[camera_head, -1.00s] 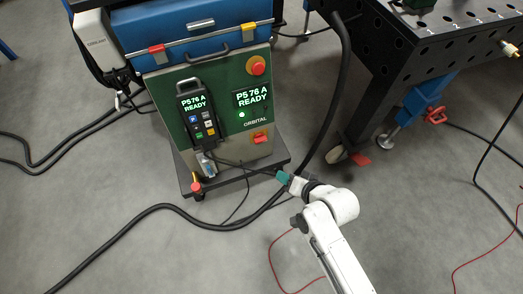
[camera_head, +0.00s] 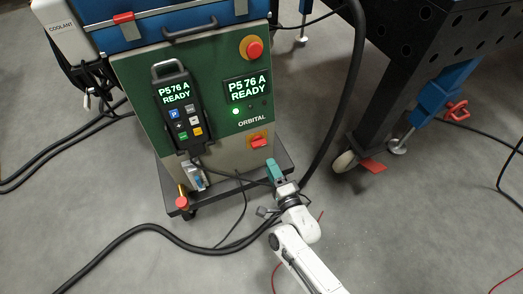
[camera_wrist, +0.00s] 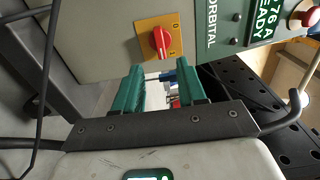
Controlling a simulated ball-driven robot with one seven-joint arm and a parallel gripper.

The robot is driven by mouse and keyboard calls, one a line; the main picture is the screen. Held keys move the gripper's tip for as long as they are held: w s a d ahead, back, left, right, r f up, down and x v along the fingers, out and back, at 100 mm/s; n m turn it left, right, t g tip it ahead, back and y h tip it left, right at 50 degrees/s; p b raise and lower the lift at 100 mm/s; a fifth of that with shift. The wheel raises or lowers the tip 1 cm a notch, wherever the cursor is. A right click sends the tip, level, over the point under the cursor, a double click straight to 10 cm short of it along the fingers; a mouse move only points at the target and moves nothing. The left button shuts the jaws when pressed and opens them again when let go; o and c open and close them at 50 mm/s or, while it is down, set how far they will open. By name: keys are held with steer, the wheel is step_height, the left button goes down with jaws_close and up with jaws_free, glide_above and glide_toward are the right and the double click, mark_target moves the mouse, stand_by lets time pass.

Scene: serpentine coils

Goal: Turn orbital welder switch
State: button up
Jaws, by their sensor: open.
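The orbital welder (camera_head: 222,134) stands upright with a green and silver front. Its red rotary switch (camera_head: 259,141) sits on a yellow plate low on the right of the front, under the "ORBITAL" label. In the wrist view the red switch knob (camera_wrist: 160,42) shows large on its yellow plate, beyond the fingertips. My gripper (camera_head: 274,171) has green fingers and is just below the switch in the head view. In the wrist view my gripper (camera_wrist: 158,88) is open and empty, with the knob apart from it, roughly in line with the gap between the fingers.
A red emergency stop button (camera_head: 253,48) is at the welder's upper right. A handheld pendant (camera_head: 178,108) hangs on its front. A thick black hose (camera_head: 345,95) runs close on the right. A dark perforated table (camera_head: 440,40) stands further right. Cables lie on the floor.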

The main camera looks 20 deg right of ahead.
mark_target(260, 146)
steer(key=w+b, duration=0.1)
steer(key=w, duration=0.7)
steer(key=shift+w+b, duration=0.3)
steer(key=shift+b, duration=0.1)
jaws_close()
